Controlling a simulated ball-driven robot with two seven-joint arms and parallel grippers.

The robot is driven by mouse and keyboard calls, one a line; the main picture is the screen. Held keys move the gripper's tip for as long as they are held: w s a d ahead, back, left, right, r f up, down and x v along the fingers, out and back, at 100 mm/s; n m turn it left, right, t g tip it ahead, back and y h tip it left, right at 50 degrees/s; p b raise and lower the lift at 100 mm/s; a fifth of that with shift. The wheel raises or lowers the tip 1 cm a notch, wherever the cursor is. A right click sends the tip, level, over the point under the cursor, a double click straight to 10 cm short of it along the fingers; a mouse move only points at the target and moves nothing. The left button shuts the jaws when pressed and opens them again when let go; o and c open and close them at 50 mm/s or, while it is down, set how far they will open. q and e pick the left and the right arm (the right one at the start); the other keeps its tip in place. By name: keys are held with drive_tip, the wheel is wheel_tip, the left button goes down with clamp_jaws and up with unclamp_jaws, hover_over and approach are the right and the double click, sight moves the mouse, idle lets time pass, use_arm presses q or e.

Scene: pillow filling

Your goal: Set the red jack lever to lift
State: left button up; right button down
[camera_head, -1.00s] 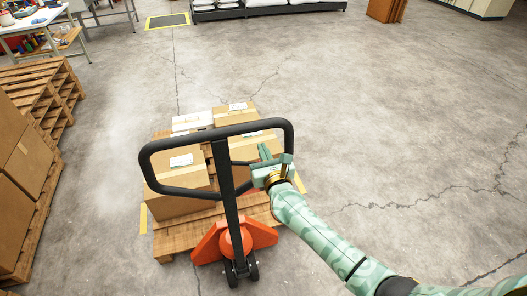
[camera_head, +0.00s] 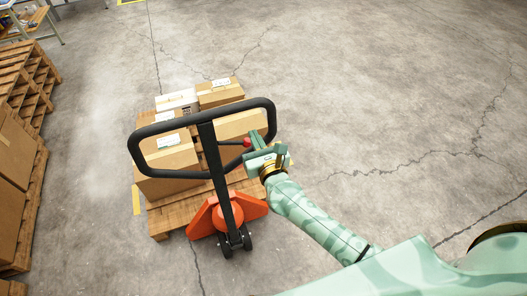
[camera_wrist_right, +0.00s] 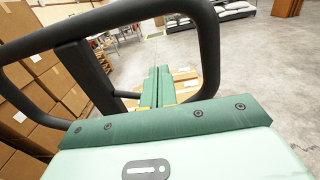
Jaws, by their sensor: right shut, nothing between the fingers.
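The red jack lever shows as a small red knob (camera_head: 247,142) inside the right part of the black handle loop (camera_head: 199,115) of the pallet jack. My right gripper (camera_head: 256,142) is at the loop's right side, its fingers right beside the knob in the picture. I cannot tell whether they touch it. In the right wrist view the fingers (camera_wrist_right: 158,86) are shut together and empty, with the black loop (camera_wrist_right: 208,50) around them in the picture. The lever is not visible in that view. The left gripper is not in view.
The jack's orange base (camera_head: 203,219) stands at a wooden pallet (camera_head: 160,222) loaded with cardboard boxes (camera_head: 220,93). Stacked pallets (camera_head: 25,85) and large boxes (camera_head: 14,170) line the left. The concrete floor to the right is clear.

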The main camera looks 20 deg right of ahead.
drive_tip(key=s, duration=0.6)
drive_tip(key=shift+s, duration=0.25)
drive_tip(key=shift+d, duration=0.1)
